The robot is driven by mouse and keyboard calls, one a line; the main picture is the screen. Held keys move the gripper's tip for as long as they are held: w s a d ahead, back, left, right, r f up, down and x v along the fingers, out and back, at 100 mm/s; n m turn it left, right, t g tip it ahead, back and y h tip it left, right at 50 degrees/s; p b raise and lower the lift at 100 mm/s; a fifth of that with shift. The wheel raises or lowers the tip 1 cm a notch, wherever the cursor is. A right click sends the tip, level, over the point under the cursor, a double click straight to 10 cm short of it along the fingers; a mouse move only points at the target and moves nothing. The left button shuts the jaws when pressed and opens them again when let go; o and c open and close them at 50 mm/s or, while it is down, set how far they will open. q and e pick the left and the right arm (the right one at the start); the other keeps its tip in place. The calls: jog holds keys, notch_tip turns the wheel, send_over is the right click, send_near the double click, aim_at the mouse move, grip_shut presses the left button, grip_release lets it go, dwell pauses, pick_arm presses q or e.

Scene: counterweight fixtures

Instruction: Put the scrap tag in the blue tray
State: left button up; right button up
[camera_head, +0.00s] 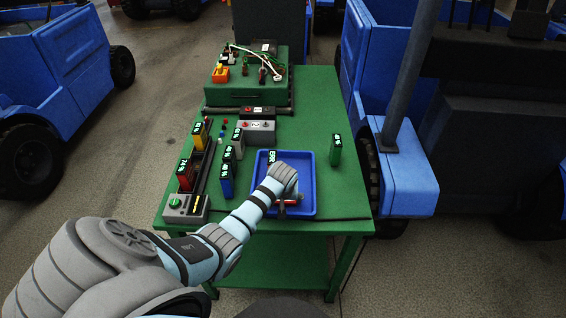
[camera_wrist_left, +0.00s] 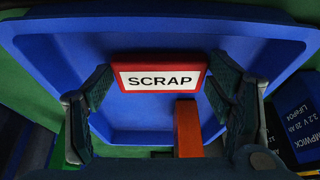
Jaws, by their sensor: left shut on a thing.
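The scrap tag (camera_wrist_left: 163,78) is a white plate with a red border and the word SCRAP. In the left wrist view it sits between the fingertips of my left gripper (camera_wrist_left: 158,88), which is shut on it. The blue tray (camera_wrist_left: 55,50) lies behind and below the tag. In the head view the tray (camera_head: 308,185) is on the green table, with my left gripper (camera_head: 287,198) over its front part. A red part of the tag (camera_head: 294,202) shows there, mostly hidden by my gripper. Whether the tag touches the tray floor cannot be told.
An orange-red bar (camera_wrist_left: 188,130) shows below the tag. An ERR display (camera_head: 271,157) shows at the tray's back. Blue (camera_head: 226,181) and green (camera_head: 336,150) battery cells stand either side of the tray. A dark rack (camera_head: 205,165) is at left.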

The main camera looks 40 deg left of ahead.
pick_arm(q)
jog(key=shift+f, duration=0.1)
jog(key=o, duration=1.1)
jog(key=shift+o, duration=0.2)
jog(key=p+v, duration=0.3)
jog(key=v, duration=0.9)
jog(key=shift+p, duration=0.4)
